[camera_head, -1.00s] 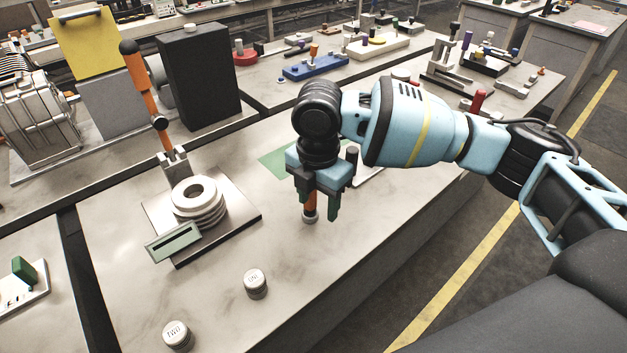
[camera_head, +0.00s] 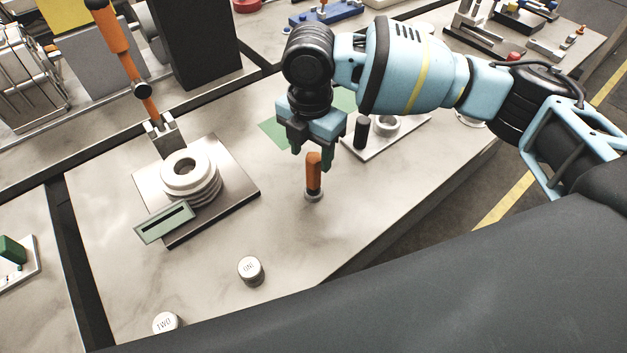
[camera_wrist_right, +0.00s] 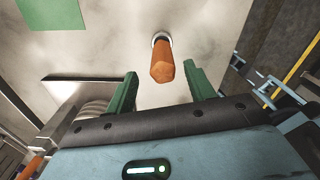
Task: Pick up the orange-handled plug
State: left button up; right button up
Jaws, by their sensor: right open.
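The orange-handled plug (camera_head: 313,172) stands upright on the pale table, with its grey base on the surface. It also shows in the right wrist view (camera_wrist_right: 163,62). My right gripper (camera_head: 312,150) is open just above and behind the plug in the head view. In the right wrist view the plug lies ahead of the gap between the green fingers (camera_wrist_right: 160,90), with no contact visible. My left gripper is not in view.
A metal plate (camera_head: 245,192) with stacked pale rings (camera_head: 188,172) and an orange lever (camera_head: 120,45) stands to the left. Two round weights, one (camera_head: 250,270) and another (camera_head: 165,323), sit in front. A fixture plate (camera_head: 405,135) lies right of the gripper. Bare table surrounds the plug.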

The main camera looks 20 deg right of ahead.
aim_at(313, 171)
jog(key=shift+s+d+f, duration=0.1)
jog(key=shift+d+f, duration=0.05)
jog(key=shift+f, duration=1.4)
jog(key=shift+s+d+f, duration=0.1)
jog(key=shift+f, duration=1.4)
jog(key=shift+w, duration=0.1)
grip_shut()
